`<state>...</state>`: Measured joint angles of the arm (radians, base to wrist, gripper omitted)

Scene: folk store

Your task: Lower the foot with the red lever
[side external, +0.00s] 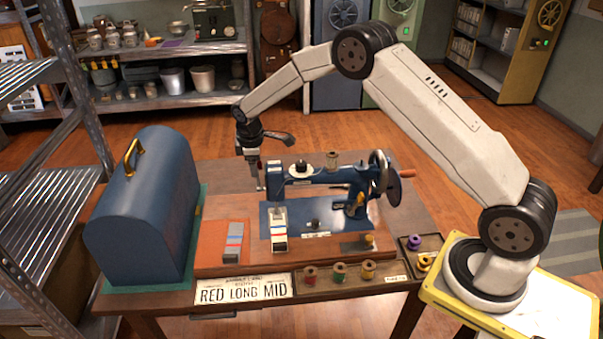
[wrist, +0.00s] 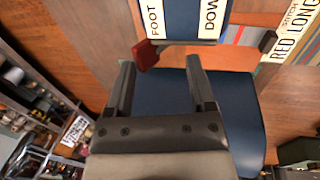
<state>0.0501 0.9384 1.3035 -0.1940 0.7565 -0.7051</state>
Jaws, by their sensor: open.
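The blue sewing machine (side external: 325,180) stands on a wooden base on the table, its handwheel at the right. My gripper (side external: 261,187) points down at the machine's left end in the side view. In the wrist view my gripper (wrist: 160,62) has its two fingers apart, with nothing held between them. The red lever (wrist: 146,55) is just beyond the fingertips, closer to the left finger; contact cannot be told. White labels reading FOOT (wrist: 154,20) and DOW, cut off (wrist: 212,18), are above it. The lever and presser foot are not clear in the side view.
A blue domed case (side external: 145,210) stands left of the machine. Thread spools (side external: 340,271) sit in a tray along the front edge, beside a RED LONG MID sign (side external: 243,290). A striped card (side external: 234,240) lies on the base. Metal shelving (side external: 75,110) rises at left.

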